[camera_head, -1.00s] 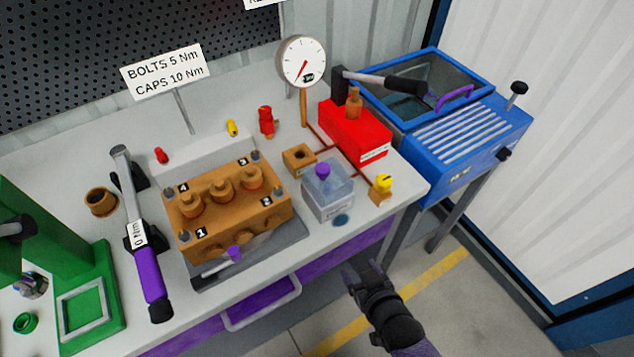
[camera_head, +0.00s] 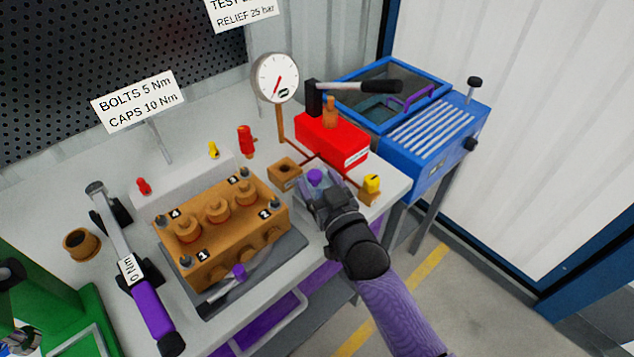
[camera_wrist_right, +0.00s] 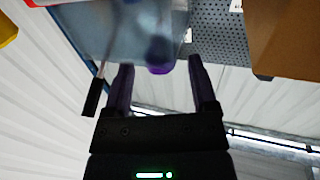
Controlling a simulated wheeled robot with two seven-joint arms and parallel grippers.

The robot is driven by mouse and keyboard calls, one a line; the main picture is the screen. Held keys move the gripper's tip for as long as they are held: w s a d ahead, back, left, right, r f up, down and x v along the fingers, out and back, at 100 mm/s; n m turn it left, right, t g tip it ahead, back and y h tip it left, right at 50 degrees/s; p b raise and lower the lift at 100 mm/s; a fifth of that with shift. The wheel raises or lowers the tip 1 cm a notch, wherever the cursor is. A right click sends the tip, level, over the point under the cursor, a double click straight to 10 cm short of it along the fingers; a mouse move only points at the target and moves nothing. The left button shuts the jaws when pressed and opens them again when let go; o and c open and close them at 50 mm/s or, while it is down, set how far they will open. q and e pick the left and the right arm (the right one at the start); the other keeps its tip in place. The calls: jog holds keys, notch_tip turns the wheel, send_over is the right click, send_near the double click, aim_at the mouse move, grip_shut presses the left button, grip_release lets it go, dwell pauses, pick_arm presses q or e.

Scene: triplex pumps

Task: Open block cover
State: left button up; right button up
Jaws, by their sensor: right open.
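The orange-brown block (camera_head: 222,240) with three round caps on top and corner bolts numbered 1 to 4 sits on a dark grey base (camera_head: 290,250) on the bench. A lever with a purple knob (camera_head: 239,271) lies at its front. My right gripper (camera_head: 318,190) is open at the translucent box with a purple knob (camera_head: 315,176), right of the block, and partly hides the box. In the right wrist view, the purple knob (camera_wrist_right: 160,69) lies between the tips of my open fingers (camera_wrist_right: 160,64); contact cannot be told.
A torque wrench (camera_head: 130,270) lies left of the block. A blue washer tub (camera_head: 440,130) is beyond.

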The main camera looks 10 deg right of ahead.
jog(key=shift+w+a, duration=0.2)
jog(key=shift+w, duration=0.45)
grip_shut()
dwell(1.0)
